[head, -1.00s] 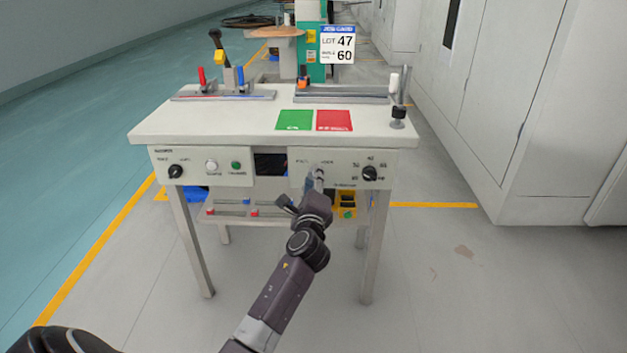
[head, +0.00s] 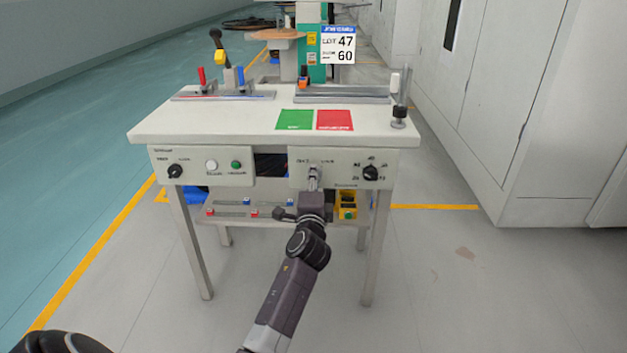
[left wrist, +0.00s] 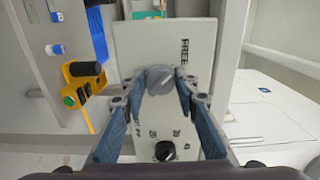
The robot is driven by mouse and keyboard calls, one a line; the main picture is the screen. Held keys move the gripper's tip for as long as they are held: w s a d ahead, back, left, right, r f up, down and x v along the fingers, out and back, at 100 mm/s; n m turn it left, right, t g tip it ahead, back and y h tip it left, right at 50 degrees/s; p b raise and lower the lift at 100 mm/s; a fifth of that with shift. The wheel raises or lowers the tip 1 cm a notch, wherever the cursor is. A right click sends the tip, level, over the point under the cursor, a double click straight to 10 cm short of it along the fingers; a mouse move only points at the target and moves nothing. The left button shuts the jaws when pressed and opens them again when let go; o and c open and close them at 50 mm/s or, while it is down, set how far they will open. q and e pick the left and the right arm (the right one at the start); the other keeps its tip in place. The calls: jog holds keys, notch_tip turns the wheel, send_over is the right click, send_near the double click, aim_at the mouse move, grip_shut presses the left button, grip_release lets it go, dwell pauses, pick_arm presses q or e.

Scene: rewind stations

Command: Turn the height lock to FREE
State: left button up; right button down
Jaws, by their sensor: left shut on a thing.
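The height lock is a grey knob (left wrist: 160,80) on the pale right-hand panel (head: 335,178) of the bench front. In the left wrist view the word FREE is printed beyond the knob, to its upper right. My left gripper (head: 314,172) reaches the panel in the head view and hides most of the knob. In the left wrist view its two blue-padded fingers (left wrist: 161,88) are shut on the knob, one on each side. I cannot tell which way the knob points. My right gripper is not in view.
A black selector knob (head: 370,173) sits close to the right of my gripper on the same panel. The left panel (head: 200,183) has another black knob and two buttons. A yellow item (head: 347,206) is on the shelf below. The floor in front is clear.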

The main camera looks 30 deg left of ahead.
pick_arm(q)
jog(key=shift+f, duration=0.1)
jog(key=o, duration=1.1)
jog(key=shift+o, duration=0.2)
jog(key=shift+s, duration=0.1)
jog(key=v, duration=1.2)
